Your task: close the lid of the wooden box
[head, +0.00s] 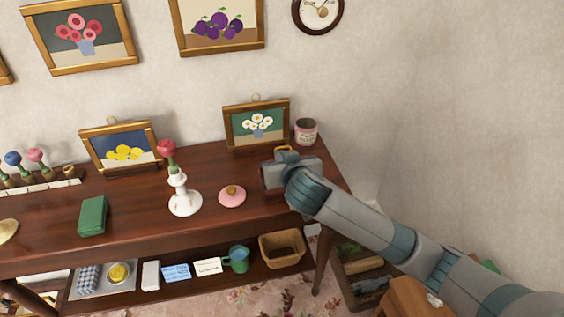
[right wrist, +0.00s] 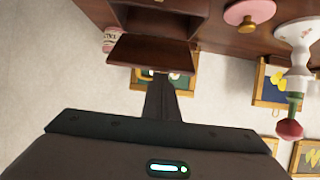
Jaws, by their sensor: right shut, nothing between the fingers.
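The wooden box (right wrist: 195,27) shows in the right wrist view, which looks upside down, with its dark inside exposed. Its brown lid (right wrist: 150,52) is raised and open, tilted away from the box. My right gripper (right wrist: 161,80) is shut and empty, with its fingertips at the lid's edge; I cannot tell whether they touch it. In the head view my right gripper (head: 290,176) is over the right end of the table and hides most of the box. My left gripper is not in view.
On the dark table (head: 130,208) stand a white vase (head: 183,200) with a red flower, a pink lidded dish (head: 232,196), a green book (head: 93,216) and a pink cup (head: 306,131). A daisy picture (head: 257,125) stands behind the gripper. Bare tabletop lies left of the vase.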

